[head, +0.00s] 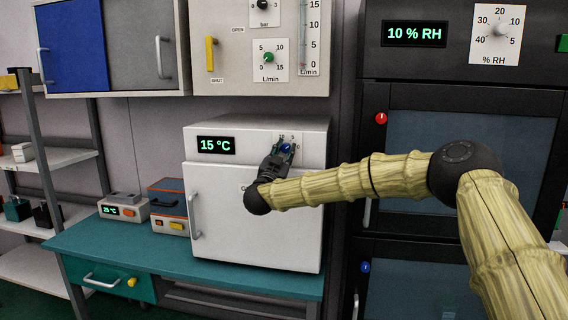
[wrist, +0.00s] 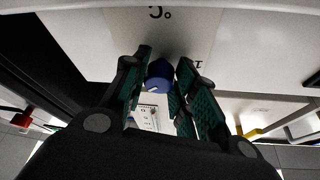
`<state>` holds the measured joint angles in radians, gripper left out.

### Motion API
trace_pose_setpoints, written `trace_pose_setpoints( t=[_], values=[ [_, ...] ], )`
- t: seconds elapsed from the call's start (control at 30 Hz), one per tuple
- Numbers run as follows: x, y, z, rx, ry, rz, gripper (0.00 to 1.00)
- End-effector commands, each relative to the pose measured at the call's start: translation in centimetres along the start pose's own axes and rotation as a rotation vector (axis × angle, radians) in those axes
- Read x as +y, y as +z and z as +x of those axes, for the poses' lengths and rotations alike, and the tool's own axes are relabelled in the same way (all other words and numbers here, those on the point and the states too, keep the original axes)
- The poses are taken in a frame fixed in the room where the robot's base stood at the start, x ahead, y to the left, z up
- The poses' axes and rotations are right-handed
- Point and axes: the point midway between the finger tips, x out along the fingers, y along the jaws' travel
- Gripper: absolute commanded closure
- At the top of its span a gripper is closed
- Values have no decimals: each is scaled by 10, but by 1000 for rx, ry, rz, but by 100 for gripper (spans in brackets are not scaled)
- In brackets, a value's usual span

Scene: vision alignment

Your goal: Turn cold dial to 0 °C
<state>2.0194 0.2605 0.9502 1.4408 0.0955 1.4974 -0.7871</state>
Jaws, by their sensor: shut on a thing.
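The white cold cabinet (head: 258,222) stands on the teal bench, and its display (head: 215,145) reads 15 °C. The blue cold dial (head: 287,148) is on a white scale plate at the cabinet's upper right, mostly hidden by my gripper. My gripper (head: 284,150) is at the dial, shut on it. In the wrist view the blue dial (wrist: 159,74) shows between the two green-padded fingers of my gripper (wrist: 160,85). The dial's pointer and most scale marks are hidden or too small to read.
A dark cabinet with a 10 % RH display (head: 414,33) and a grey dial (head: 499,30) stands at the right. A flow panel with a green knob (head: 268,57) hangs above. Small devices (head: 124,208) stand on the teal bench (head: 120,245) at the left.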

Motion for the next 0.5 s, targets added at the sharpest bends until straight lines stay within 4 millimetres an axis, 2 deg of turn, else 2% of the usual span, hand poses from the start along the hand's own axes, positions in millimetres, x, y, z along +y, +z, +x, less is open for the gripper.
trace_pose_setpoints(
  t=[0.03, 0.5],
  values=[
    [1, 5, -2, 2, 13, 32, 96],
    [-2, 3, -2, 1, 167, 403, 96]
  ],
)
